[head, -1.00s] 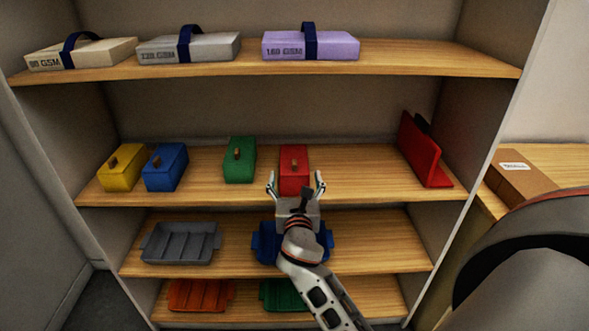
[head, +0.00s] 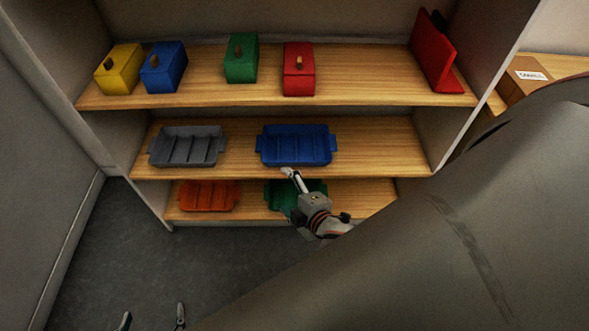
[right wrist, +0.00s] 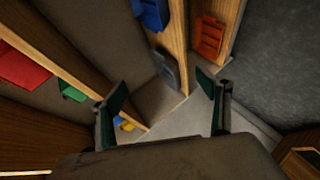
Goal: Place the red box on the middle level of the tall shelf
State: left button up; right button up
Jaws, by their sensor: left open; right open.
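The red box (head: 300,72), with a small knob on top, stands on the wide wooden level of the tall shelf (head: 355,85), above the tray levels. A red shape, seemingly this box, shows at the left of the right wrist view (right wrist: 22,68). My right gripper (head: 305,190) is in front of the lower tray levels, below the red box and apart from it. It is open and empty in the right wrist view (right wrist: 165,105). My left gripper (head: 152,318) shows only its fingertips at the bottom edge, apart and over the floor.
Yellow (head: 118,70), blue (head: 163,68) and green (head: 241,60) boxes share the red box's level, with an upright red object (head: 433,52) at right. Below are grey (head: 188,147), blue (head: 294,146), orange (head: 208,196) and green (head: 280,197) trays. My large arm link covers the lower right.

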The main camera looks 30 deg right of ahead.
jog(key=s+a+f+m+g+y, duration=0.2)
jog(key=s+a+f+m, duration=0.2)
jog(key=s+m, duration=0.6)
notch_tip(320, 180, down, 3)
jog(key=shift+r+y, duration=0.2)
jog(key=shift+y, duration=0.2)
